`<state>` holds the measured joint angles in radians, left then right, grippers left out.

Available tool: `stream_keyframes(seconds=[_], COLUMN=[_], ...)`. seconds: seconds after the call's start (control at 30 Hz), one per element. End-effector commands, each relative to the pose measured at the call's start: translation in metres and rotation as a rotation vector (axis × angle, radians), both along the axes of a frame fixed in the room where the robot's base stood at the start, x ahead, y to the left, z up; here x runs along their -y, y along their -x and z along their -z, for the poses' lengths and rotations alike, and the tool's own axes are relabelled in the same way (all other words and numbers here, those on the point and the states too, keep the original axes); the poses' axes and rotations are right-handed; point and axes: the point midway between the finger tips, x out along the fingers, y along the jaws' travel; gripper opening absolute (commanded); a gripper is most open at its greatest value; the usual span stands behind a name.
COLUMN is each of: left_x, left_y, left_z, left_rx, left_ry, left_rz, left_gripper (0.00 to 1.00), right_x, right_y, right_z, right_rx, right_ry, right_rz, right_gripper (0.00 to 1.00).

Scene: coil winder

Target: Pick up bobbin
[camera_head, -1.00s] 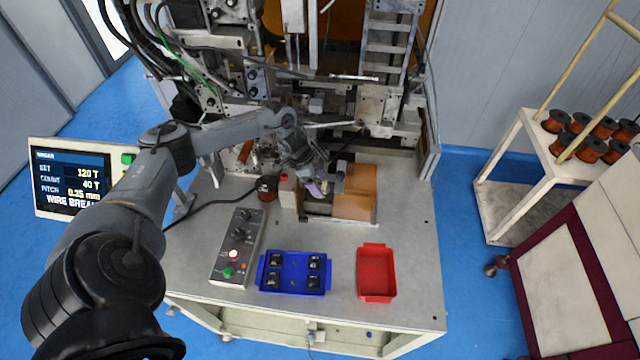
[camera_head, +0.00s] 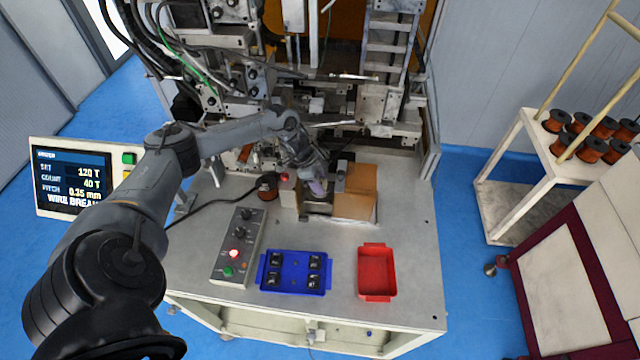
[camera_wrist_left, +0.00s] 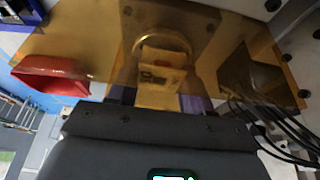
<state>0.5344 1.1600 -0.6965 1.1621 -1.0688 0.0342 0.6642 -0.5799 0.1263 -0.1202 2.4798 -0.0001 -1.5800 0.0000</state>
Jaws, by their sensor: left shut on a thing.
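My left gripper (camera_head: 317,189) is at the winder's front, beside the amber guard block (camera_head: 355,192). In the left wrist view its purple-grey fingers (camera_wrist_left: 158,100) are shut on a small tan-looking piece with a dark and reddish middle (camera_wrist_left: 160,78), which I take to be the bobbin. Amber tint blurs its shape, and the head view hides it behind the gripper. I cannot tell whether it is clear of the fixture. My right gripper is in neither view.
A blue tray (camera_head: 295,290) with several small black parts and an empty red tray (camera_head: 376,272) stand at the front of the table. A control box (camera_head: 237,250) is left of them. A copper spool (camera_head: 267,187) sits left of the gripper. Bare table lies front right.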

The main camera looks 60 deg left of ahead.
Motion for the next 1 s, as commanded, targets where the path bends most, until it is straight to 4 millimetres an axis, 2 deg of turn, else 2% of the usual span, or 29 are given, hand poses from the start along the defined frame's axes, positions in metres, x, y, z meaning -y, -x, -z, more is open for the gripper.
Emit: stream_keyframes(seconds=[0.17,0.37,0.57,0.8,1.0], left_x=[-0.001,-0.001,-0.001,0.000,0.000], left_y=[0.000,-0.001,-0.001,-0.002,-0.001], left_z=[-0.004,-0.021,-0.057,-0.115,-0.154], left_rx=[0.001,0.002,0.005,0.007,0.006], left_ry=[0.000,-0.001,-0.003,0.000,-0.001], left_rz=[0.000,0.001,0.002,0.000,-0.001], left_gripper=[0.22,0.22,0.22,0.22,0.22], right_x=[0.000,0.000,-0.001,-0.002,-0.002], right_y=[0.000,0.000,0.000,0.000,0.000], right_z=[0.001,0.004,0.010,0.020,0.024], right_rx=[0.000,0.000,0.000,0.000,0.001], right_ry=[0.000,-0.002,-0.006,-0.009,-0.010], right_rz=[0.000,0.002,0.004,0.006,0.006], right_gripper=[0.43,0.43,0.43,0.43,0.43])
